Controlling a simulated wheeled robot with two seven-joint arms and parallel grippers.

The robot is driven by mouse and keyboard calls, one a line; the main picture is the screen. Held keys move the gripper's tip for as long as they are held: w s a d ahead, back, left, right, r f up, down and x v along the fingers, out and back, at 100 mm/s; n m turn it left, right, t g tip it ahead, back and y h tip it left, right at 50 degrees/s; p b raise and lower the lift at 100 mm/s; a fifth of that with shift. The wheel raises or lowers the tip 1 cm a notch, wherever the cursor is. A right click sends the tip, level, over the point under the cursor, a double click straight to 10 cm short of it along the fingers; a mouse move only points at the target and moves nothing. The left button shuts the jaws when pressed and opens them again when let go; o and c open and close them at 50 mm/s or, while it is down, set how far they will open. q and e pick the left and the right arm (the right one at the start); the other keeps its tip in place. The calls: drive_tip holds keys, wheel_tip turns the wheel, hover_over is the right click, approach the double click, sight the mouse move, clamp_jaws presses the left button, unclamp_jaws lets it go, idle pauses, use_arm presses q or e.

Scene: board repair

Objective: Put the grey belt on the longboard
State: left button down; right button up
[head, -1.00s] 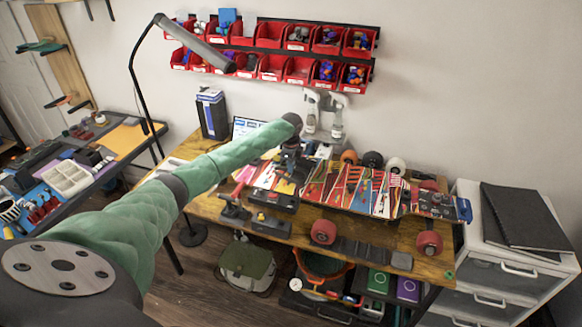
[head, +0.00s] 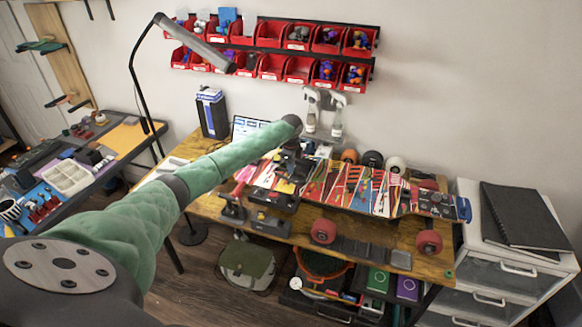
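The longboard (head: 358,190), with a bright red, white and blue patterned deck, lies along the workbench with its wheels at the sides. A dark grey strap (head: 360,250) lies flat along the front edge of the bench, between the two red front wheels; it looks like the grey belt. A lighter grey block is at its right end. My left gripper (head: 288,182) hangs below the wrist over the left part of the longboard, left of the strap and apart from it. Its fingers are small and dark, so their opening is unclear. My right gripper is out of view.
Black tools (head: 265,222) with red and yellow parts stand at the bench's front left. A laptop (head: 248,127) and a dark box (head: 211,113) are behind. A white drawer cabinet (head: 500,250) stands at right. Red bins (head: 270,66) hang on the wall.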

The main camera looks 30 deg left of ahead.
use_arm(q)
drive_tip(key=shift+f, duration=0.1)
drive_tip(key=c, duration=1.6)
unclamp_jaws()
drive_tip(key=shift+c, duration=1)
drive_tip(key=shift+r+p, duration=0.4)
drive_tip(key=shift+r, duration=0.05)
drive_tip(key=shift+r+p, duration=2.35)
drive_tip(key=shift+r, duration=1)
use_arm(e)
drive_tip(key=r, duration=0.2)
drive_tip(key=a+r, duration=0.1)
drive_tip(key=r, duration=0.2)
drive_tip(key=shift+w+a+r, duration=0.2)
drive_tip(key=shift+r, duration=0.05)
